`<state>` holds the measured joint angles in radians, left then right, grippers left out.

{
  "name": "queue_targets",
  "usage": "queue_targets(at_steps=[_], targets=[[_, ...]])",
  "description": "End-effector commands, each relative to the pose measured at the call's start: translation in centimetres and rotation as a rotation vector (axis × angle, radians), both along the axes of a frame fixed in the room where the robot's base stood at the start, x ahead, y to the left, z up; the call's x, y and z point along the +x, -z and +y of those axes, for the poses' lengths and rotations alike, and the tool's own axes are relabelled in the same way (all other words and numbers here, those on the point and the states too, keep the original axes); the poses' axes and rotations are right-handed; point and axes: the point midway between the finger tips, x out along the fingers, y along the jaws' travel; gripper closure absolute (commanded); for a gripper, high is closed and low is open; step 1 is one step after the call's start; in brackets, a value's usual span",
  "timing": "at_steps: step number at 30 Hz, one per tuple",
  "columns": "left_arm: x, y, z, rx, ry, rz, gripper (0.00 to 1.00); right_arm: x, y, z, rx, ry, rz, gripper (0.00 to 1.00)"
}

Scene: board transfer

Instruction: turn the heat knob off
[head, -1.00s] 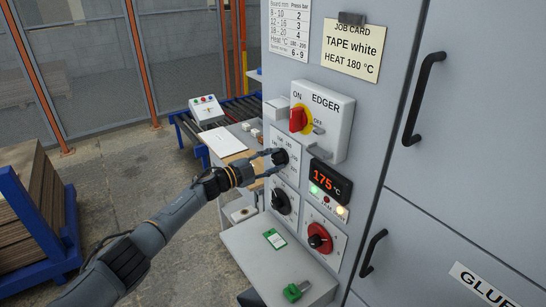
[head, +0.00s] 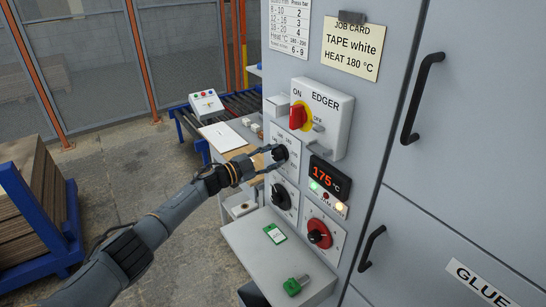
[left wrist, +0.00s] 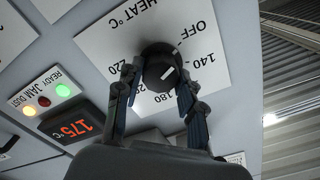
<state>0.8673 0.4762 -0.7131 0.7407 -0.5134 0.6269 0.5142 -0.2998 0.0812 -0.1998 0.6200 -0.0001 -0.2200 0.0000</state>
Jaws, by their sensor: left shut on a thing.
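The heat knob (left wrist: 160,68) is a round black dial with a white line, on a white plate marked HEAT °C (left wrist: 110,45). Its scale shows OFF, 140, 180 and 220. The white line slants, and I cannot tell exactly which mark it points to. My left gripper (left wrist: 157,90) is shut on the heat knob, one finger on each side. In the head view, the left gripper (head: 272,160) reaches the knob (head: 281,153) from the left and hides part of it. My right gripper is not in view.
A display (head: 328,177) reads 175 °C, with green and yellow lamps lit below. A black knob (head: 281,197) and a red-centred knob (head: 319,235) sit lower on the panel. The red EDGER switch (head: 297,116) is above. A shelf (head: 265,265) juts out below.

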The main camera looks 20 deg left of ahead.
Motion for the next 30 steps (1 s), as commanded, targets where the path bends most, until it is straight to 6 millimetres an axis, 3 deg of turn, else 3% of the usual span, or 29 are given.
queue_targets(at_steps=[1, 4, 17, 23, 30], targets=[[0.0, 0.1, 0.0, -0.002, -0.001, 0.002, 0.58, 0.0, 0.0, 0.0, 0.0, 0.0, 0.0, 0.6], [0.0, 0.1, 0.0, -0.002, 0.0, 0.001, 0.39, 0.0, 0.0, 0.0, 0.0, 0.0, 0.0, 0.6], [-0.5, 0.1, 0.4, 0.001, -0.001, 0.0, 0.39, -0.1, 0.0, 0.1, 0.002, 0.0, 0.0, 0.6], [-2.7, 0.2, 2.2, 0.004, -0.002, 0.002, 0.39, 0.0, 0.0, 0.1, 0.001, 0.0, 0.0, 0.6], [-6.7, 0.2, 5.3, 0.002, -0.001, 0.002, 0.39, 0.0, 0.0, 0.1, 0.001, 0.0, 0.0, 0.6]])
